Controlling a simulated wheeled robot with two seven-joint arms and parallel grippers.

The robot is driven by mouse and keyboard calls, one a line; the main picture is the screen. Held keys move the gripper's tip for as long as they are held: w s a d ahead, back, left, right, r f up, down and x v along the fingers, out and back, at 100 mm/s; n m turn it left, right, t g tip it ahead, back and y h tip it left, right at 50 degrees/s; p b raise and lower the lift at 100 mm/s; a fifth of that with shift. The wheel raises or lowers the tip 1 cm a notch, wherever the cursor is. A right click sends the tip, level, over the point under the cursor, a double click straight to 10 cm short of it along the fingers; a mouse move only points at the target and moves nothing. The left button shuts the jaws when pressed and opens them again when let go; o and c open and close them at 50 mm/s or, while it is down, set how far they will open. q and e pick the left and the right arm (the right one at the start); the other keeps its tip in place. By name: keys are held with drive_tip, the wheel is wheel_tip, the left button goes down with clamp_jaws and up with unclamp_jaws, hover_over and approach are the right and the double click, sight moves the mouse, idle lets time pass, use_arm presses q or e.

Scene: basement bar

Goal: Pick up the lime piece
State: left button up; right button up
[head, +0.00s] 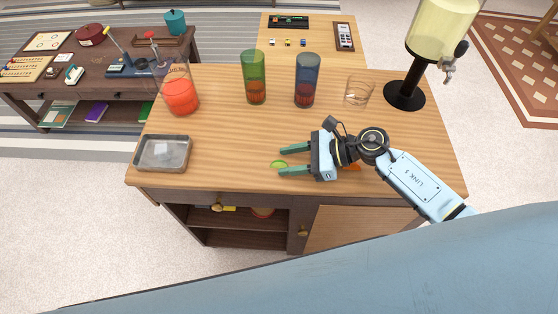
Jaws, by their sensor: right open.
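The lime piece (279,164) is a small bright green wedge lying on the wooden bar counter (220,150), near its front edge. My right gripper (281,160) comes in from the right, low over the counter, with its two green fingers pointing left. The fingers are apart, and the lime piece shows close to the tips, just above the near finger. Whether it touches a finger I cannot tell. My left gripper is not in view.
A grey tray (163,153) sits at the counter's left. Behind stand a glass with red drink (182,97), a green glass (254,75), a blue glass (307,78), a low clear glass (359,93) and a drink dispenser (405,95). An orange thing (354,168) shows partly behind my right wrist.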

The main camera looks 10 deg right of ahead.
drive_tip(key=shift+w+a, duration=0.1)
drive_tip(key=shift+a, duration=0.1)
clamp_jaws()
idle(0.4)
